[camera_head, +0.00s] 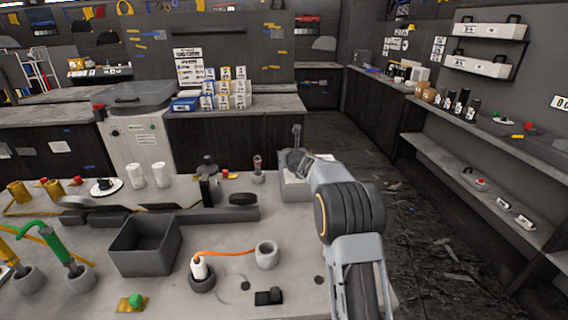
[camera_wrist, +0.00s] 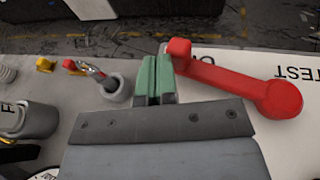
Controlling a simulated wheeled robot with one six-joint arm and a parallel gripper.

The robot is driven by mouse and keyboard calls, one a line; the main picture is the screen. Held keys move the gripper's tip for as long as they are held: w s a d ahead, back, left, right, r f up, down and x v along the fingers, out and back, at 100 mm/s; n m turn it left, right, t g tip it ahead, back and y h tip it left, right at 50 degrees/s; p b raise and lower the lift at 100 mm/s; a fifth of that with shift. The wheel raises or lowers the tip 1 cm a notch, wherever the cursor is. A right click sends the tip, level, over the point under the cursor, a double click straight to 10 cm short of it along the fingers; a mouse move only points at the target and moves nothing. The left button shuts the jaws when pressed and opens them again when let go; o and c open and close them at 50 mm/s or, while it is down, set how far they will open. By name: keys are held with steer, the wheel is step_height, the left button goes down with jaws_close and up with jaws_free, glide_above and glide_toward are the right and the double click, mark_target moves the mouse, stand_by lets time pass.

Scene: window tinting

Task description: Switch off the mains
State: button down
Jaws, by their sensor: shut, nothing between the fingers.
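A red lever (camera_wrist: 235,82) lies across a pale surface on the right of the wrist view. Its rounded end is at the right and its upturned end is just right of my fingertips. Black lettering beside it reads "TEST", and another word is partly hidden by the lever. My gripper (camera_wrist: 155,78) has green fingers pressed together with nothing between them. The fingers are close to the lever's upturned end; I cannot tell whether they touch it. In the head view my arm reaches over a grey box (camera_head: 290,193) at the bench's right end, and the lever cannot be made out.
A grey cup with a metal tool (camera_wrist: 115,88) stands left of my fingers. The bench (camera_head: 220,290) also holds an open dark bin (camera_head: 145,262), a grey pot (camera_head: 267,254) with an orange cord, and green-handled tools. Dark floor lies to the right, before wall shelves (camera_head: 480,190).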

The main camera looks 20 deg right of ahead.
steer(key=s+b, duration=0.1)
steer(key=s, duration=0.1)
steer(key=s+a+b, duration=0.1)
steer(key=shift+a+f+b, duration=0.1)
steer(key=shift+f+b, duration=0.2)
steer(key=shift+f, duration=0.05)
steer(key=s+a+r+b, duration=0.2)
steer(key=s+a+r, duration=0.1)
steer(key=s, duration=0.6)
steer(key=shift+a+r, duration=0.2)
steer(key=shift+a, duration=0.65)
